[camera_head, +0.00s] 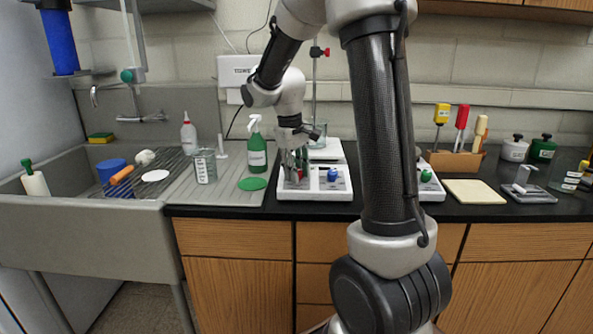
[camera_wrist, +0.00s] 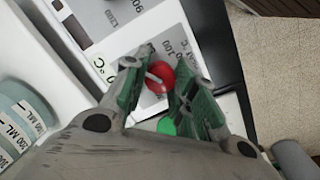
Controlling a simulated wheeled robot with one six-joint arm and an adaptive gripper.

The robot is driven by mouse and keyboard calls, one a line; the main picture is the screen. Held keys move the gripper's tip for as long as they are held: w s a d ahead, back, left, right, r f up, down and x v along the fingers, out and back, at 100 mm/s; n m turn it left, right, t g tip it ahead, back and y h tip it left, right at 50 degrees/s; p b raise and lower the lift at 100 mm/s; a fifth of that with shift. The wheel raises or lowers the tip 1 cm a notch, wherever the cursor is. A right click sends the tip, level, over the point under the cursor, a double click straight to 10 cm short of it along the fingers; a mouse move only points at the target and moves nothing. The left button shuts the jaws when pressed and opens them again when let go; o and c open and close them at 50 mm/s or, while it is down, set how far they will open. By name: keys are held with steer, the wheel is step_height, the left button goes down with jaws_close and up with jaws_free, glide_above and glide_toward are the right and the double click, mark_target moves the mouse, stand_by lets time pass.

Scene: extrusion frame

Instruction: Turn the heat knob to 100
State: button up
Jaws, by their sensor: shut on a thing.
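The red heat knob (camera_wrist: 161,78) sits on the pale front panel of a white hot-plate unit (camera_head: 343,191). It shows a white pointer line, and printed dial marks including "100" lie beside it in the wrist view. My gripper (camera_wrist: 158,88) has its green-padded fingers on either side of the knob, closed on it. In the head view, my gripper (camera_head: 297,158) reaches down over the left part of the panel, and the red knob (camera_head: 298,173) shows only partly between the fingers. The exact mark the pointer meets is hard to read.
A blue knob (camera_head: 332,174) is right of my gripper, and a green knob (camera_head: 426,175) is beyond my arm. A green spray bottle (camera_head: 257,152) and a glass beaker (camera_head: 205,166) stand to the left. A wooden tool holder (camera_head: 452,162) stands at the right.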

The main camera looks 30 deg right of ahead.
steer(key=shift+m, duration=0.3)
steer(key=m, duration=0.3)
steer(key=shift+m+y, duration=0.3)
steer(key=m, duration=0.3)
steer(key=shift+m+y, duration=0.3)
steer(key=m, duration=0.4)
steer(key=shift+d+t+y, duration=0.1)
steer(key=shift+t+y, duration=0.2)
steer(key=shift+m, duration=2)
steer(key=o, duration=1)
steer(key=shift+o, duration=0.2)
